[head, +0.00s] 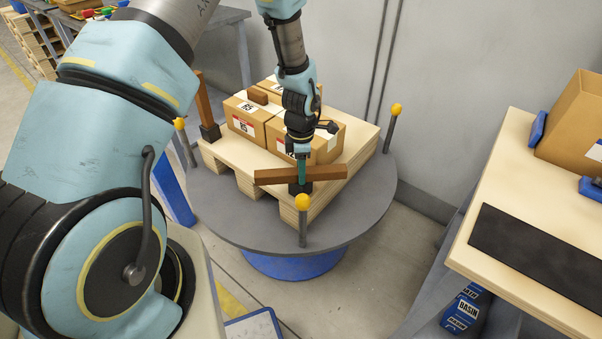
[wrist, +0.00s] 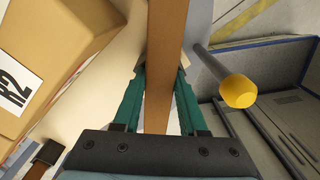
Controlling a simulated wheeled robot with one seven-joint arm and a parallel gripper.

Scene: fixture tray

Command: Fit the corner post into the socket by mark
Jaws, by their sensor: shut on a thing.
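The corner post (head: 330,172) is a long brown wooden bar. My gripper (head: 301,172) is shut on it near its middle and holds it lying roughly level above the near corner of the pallet. In the wrist view the post (wrist: 160,40) runs between the green fingers of my gripper (wrist: 162,72). A black socket (head: 300,188) shows just below the post at the pallet's near corner, partly hidden by it. Another brown post (head: 203,100) stands upright in a black socket (head: 210,132) at the left corner. I cannot make out a mark on either socket.
Labelled cartons (head: 247,122) stand on the pallet (head: 222,152), close to my gripper. The pallet rests on a grey round table (head: 255,232) with yellow-capped stanchions (head: 302,203); one (wrist: 238,90) is near the post. A workbench (head: 520,180) stands at the right.

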